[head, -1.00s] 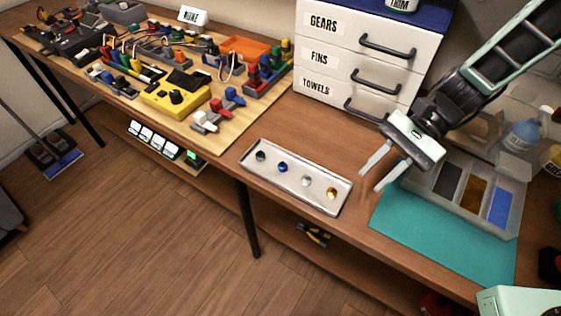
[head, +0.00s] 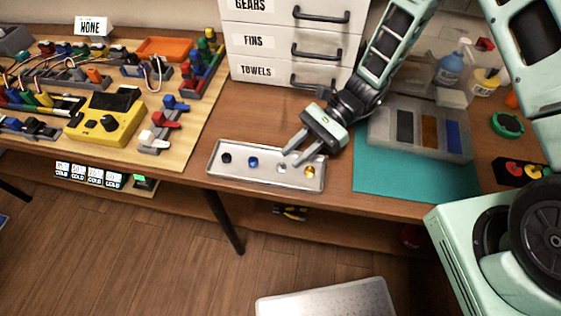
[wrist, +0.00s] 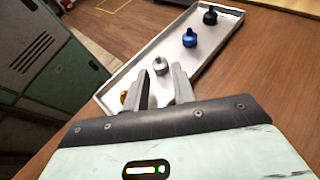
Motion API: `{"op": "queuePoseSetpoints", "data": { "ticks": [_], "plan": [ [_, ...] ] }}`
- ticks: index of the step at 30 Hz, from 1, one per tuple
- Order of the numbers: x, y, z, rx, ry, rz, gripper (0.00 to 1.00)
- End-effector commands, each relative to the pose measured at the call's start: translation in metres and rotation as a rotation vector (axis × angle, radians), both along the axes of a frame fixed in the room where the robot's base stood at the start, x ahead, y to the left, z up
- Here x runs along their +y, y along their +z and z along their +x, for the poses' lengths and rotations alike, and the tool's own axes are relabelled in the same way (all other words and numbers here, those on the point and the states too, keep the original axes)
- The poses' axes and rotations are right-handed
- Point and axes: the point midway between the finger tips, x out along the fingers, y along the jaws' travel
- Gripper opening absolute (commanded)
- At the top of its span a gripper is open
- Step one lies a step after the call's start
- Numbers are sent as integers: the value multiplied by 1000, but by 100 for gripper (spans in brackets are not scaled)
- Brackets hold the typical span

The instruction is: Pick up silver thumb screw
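The silver thumb screw (head: 282,168) stands in a shallow metal tray (head: 230,174), between a blue one (head: 252,162) and a gold one (head: 309,172). A black one (head: 227,158) is at the tray's left end. My gripper (head: 297,159) is open and empty, its fingertips over the tray's right half, close to the silver screw. In the wrist view the silver screw (wrist: 160,66) shows just beyond and between the fingertips (wrist: 161,78), apart from them. The gold screw (wrist: 123,97) is partly hidden beside the left finger.
A teal mat (head: 375,178) with a compartment box (head: 380,140) lies right of the tray. White drawers (head: 290,45) stand behind. A wooden board (head: 185,145) with wired parts and a yellow meter (head: 105,118) is at left. Bare table lies between drawers and tray.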

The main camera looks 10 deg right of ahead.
Motion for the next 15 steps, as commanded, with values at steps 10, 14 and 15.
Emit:
{"op": "queuePoseSetpoints", "data": {
  "ticks": [10,14,15],
  "plan": [
    [18,-8,-9,-1,-1,1,26],
    [18,-8,-9,-1,0,0,15],
    [18,-8,-9,-1,0,0,4]
  ]
}}
